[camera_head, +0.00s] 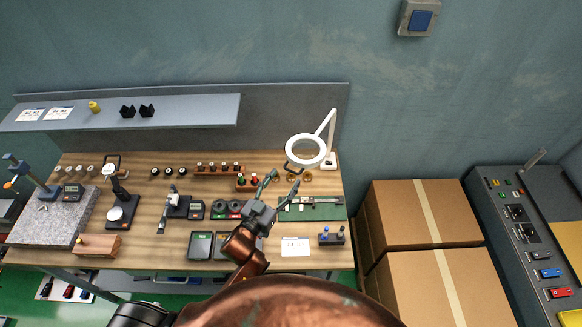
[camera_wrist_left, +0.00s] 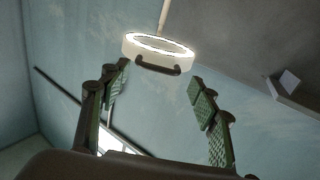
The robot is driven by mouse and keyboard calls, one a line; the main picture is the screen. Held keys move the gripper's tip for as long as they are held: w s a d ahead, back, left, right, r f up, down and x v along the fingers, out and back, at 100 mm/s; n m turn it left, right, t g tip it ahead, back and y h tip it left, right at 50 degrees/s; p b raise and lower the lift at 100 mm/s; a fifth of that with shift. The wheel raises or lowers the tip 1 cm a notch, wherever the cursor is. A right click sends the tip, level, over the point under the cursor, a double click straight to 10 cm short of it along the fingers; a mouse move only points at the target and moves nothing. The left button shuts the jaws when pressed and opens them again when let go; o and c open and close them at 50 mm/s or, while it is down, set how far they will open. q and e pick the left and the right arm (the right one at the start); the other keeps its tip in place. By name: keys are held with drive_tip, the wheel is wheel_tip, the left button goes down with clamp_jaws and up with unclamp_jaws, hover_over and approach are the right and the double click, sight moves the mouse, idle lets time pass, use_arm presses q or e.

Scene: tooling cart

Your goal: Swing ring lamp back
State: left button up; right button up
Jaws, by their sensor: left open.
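The ring lamp (camera_head: 306,137) is a white lit ring on a pale jointed arm (camera_head: 331,128), standing at the back right of the wooden bench. A dark curved handle (camera_wrist_left: 165,67) hangs from the near side of the lit ring (camera_wrist_left: 133,46) in the left wrist view. My left gripper (camera_head: 284,181) is open and empty, in front of and below the ring in the head view. In the left wrist view its fingers (camera_wrist_left: 158,76) stand apart with the handle between and beyond them, not visibly touched. My right gripper is not in view.
The bench (camera_head: 144,173) holds gauges, small trays and a caliper on a green mat (camera_head: 325,213). A grey shelf (camera_head: 190,108) runs along the wall at the back left. Cardboard boxes (camera_head: 390,215) stand right of the bench, with a control console (camera_head: 500,190) beyond.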

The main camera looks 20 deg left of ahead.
sight(290, 170)
use_arm(q)
drive_tip(key=p+x, duration=0.1)
drive_tip(key=x, duration=0.4)
drive_tip(key=c, duration=1.4)
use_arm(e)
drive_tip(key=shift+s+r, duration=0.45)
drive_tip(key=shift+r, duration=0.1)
use_arm(q)
drive_tip(key=shift+w, duration=0.1)
